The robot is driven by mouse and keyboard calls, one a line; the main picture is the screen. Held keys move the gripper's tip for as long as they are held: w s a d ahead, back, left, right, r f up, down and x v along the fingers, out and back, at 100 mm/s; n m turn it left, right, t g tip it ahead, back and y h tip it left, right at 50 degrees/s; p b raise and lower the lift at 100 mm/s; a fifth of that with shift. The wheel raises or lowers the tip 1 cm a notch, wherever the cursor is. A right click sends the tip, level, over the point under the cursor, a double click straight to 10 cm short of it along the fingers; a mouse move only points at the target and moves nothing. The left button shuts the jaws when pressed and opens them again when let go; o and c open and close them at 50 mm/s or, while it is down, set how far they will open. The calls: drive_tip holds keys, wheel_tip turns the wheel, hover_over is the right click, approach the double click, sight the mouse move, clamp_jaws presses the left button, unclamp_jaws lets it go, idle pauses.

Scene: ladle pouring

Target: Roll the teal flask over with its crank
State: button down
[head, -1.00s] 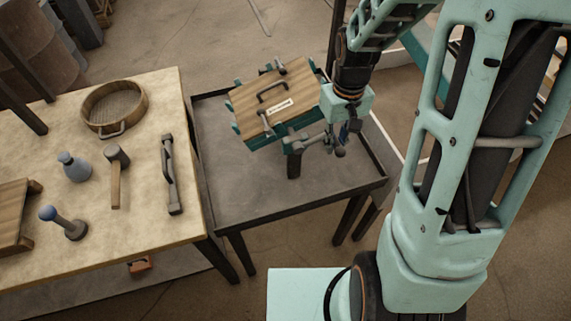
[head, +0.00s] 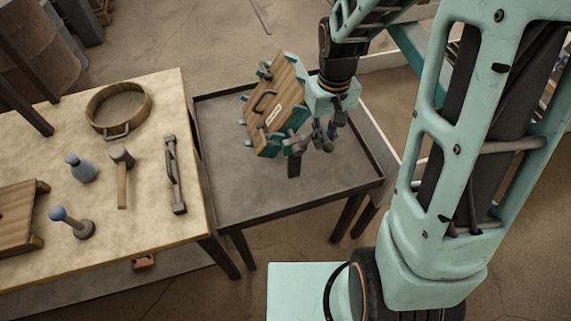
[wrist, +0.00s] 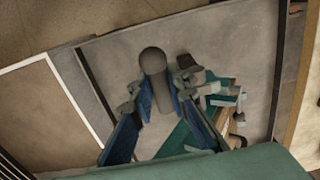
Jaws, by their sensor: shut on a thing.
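The teal flask (head: 301,116) sits on a dark post stand (head: 294,166) over the grey-topped table. It is tilted steeply, and its wooden board (head: 284,92) with a dark handle and a pale label faces left and toward me. Several clamps show along its edges. The crank (head: 327,146) is at the flask's right side. My gripper (head: 331,130) is shut on the crank's grip; the rounded grey grip end (wrist: 153,62) shows between the blue fingers (wrist: 165,95) in the wrist view. Part of the flask's far side is hidden.
The grey table (head: 228,180) has a raised dark rim and is otherwise bare. The pale workbench (head: 145,225) at left holds a round sieve (head: 148,115), a mallet (head: 122,180), a blue-grey bottle (head: 82,168), a blue-knobbed tool (head: 70,221) and a long metal tool (head: 175,175).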

drive_tip(key=shift+s+a+b, duration=0.65)
drive_tip(key=shift+s+a, duration=0.9)
drive_tip(key=shift+a, duration=3.35)
drive_tip(key=s+a+f+b, duration=0.1)
drive_tip(key=a+f+b, duration=0.3)
drive_tip(key=f+b, duration=0.3)
drive_tip(key=shift+s+f, duration=0.25)
drive_tip(key=c, duration=1.8)
unclamp_jaws()
drive_tip(key=shift+f, duration=0.1)
drive_tip(key=shift+o, duration=1.1)
drive_tip(key=shift+w, duration=0.1)
